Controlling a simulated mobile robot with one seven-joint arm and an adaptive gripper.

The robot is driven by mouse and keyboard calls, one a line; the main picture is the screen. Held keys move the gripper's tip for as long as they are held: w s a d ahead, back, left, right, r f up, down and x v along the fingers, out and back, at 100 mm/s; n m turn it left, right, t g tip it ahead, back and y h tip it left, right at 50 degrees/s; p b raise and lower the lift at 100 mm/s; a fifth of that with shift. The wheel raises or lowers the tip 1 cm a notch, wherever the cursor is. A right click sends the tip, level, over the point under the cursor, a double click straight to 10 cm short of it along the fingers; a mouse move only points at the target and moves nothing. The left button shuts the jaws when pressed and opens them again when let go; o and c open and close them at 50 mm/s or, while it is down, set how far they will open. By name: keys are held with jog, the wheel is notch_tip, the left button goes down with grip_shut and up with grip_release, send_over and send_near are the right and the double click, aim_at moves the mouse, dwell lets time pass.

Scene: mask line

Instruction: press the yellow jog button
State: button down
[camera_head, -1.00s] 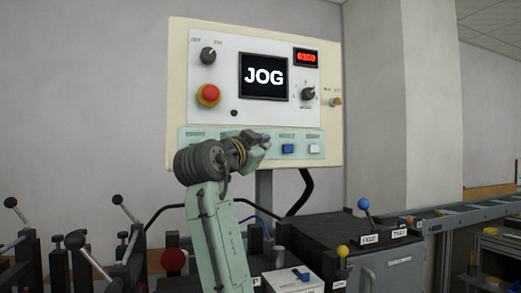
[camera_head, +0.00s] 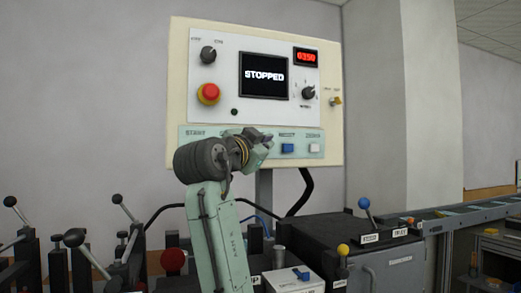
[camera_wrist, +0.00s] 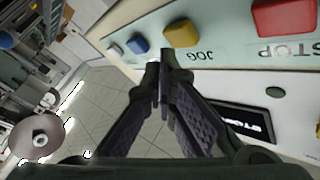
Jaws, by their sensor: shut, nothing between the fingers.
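The yellow jog button (camera_wrist: 181,36) shows in the wrist view, above the word JOG on the pale green strip. My gripper (camera_wrist: 164,68) is shut and empty. Its fingertips lie just below the yellow button in the picture, and a small gap seems to separate them. In the head view my gripper (camera_head: 268,141) is in front of the control panel's lower strip (camera_head: 189,142) and hides the yellow button. The panel's screen (camera_head: 264,76) reads STOPPED.
In the wrist view a red STOP button (camera_wrist: 284,17) is right of the yellow one and a blue button (camera_wrist: 138,45) is left. A red mushroom knob (camera_head: 208,93) is higher on the panel. Levers and a dark machine housing (camera_head: 345,228) stand below.

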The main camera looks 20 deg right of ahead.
jog(key=shift+s+d+b, duration=0.1)
jog(key=shift+s+b, duration=1.05)
jog(key=shift+s, duration=1.35)
jog(key=shift+s+f, duration=0.1)
